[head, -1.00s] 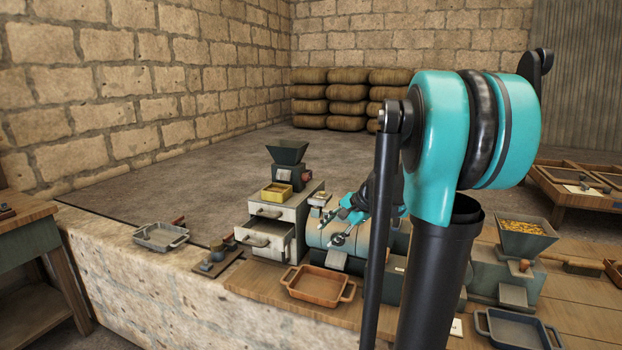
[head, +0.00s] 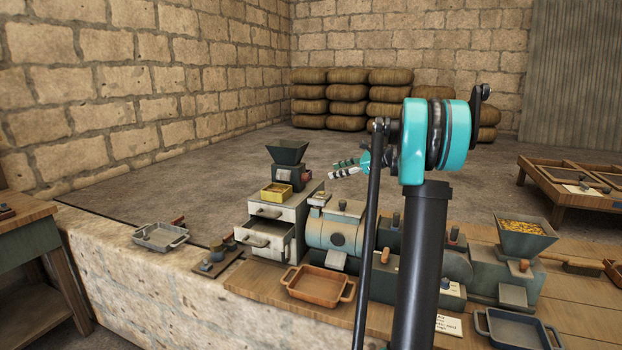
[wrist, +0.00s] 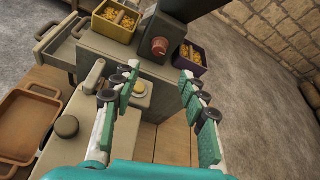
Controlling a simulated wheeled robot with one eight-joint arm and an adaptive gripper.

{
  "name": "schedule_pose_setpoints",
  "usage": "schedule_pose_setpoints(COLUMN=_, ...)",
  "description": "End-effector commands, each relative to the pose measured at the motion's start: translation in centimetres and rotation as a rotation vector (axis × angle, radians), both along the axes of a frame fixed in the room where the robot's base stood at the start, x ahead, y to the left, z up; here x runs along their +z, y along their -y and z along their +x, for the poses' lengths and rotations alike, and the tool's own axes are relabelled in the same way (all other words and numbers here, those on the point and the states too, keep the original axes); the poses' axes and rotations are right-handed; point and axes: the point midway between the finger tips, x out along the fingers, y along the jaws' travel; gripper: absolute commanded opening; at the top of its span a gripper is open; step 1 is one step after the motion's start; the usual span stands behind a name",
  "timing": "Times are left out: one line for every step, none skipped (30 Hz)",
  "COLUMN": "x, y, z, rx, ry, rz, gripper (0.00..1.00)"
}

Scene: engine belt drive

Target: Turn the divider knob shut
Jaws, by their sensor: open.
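I cannot tell for certain which knob is the divider knob. In the wrist view a red round knob (wrist: 159,46) sits on the face of the grey hopper machine (wrist: 136,44), beyond my fingertips. A pale round knob (wrist: 138,88) lies beside the left finger, and an olive round knob (wrist: 67,126) sits lower left. In the head view small knobs show on top of the pale blue cylinder (head: 321,232) and the darker housings to its right. My gripper (head: 340,168) is open and empty above the bench; its two green-padded fingers (wrist: 160,72) are spread in the wrist view.
The yellow bin (wrist: 115,20) and purple bin (wrist: 189,59) hold grain. An orange tray (head: 317,284) lies at the bench front. A hopper with orange grain (head: 525,229) stands right. My arm hides part of the bench.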

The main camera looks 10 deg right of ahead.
Motion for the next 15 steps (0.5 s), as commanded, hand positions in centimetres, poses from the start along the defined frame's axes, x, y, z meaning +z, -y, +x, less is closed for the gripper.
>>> schedule_pose_setpoints(x=-0.4, y=-0.9, z=0.5, rx=0.004, ry=0.001, rz=0.0, gripper=0.44)
schedule_pose_setpoints(x=-0.6, y=-1.4, z=0.8, rx=0.004, ry=0.001, rz=0.0, gripper=0.44)
schedule_pose_setpoints(x=-0.9, y=-2.0, z=1.2, rx=0.004, ry=0.001, rz=0.0, gripper=0.44)
schedule_pose_setpoints(x=-1.2, y=-2.5, z=1.6, rx=0.002, ry=0.0, rz=-0.001, gripper=0.44)
schedule_pose_setpoints(x=-1.4, y=-2.9, z=1.9, rx=0.003, ry=0.0, rz=0.0, gripper=0.44)
schedule_pose_setpoints(x=-1.7, y=-3.5, z=2.3, rx=0.003, ry=-0.001, rz=-0.001, gripper=0.44)
schedule_pose_setpoints(x=-1.9, y=-4.0, z=2.6, rx=0.003, ry=0.0, rz=-0.001, gripper=0.44)
schedule_pose_setpoints(x=-2.1, y=-4.4, z=2.9, rx=0.003, ry=0.001, rz=-0.001, gripper=0.44)
schedule_pose_setpoints(x=-2.4, y=-5.0, z=3.3, rx=0.003, ry=0.0, rz=-0.001, gripper=0.44)
schedule_pose_setpoints(x=-2.6, y=-5.5, z=3.6, rx=0.003, ry=0.0, rz=-0.001, gripper=0.44)
schedule_pose_setpoints(x=-2.8, y=-5.9, z=3.9, rx=0.003, ry=0.001, rz=-0.001, gripper=0.44)
schedule_pose_setpoints(x=-3.1, y=-6.4, z=4.3, rx=0.003, ry=0.001, rz=-0.001, gripper=0.44)
schedule_pose_setpoints(x=-3.3, y=-6.8, z=4.5, rx=0.003, ry=0.0, rz=-0.001, gripper=0.44)
schedule_pose_setpoints(x=-3.4, y=-7.2, z=4.8, rx=0.003, ry=0.0, rz=-0.001, gripper=0.44)
schedule_pose_setpoints(x=-3.6, y=-7.6, z=5.1, rx=0.002, ry=-0.001, rz=-0.001, gripper=0.44)
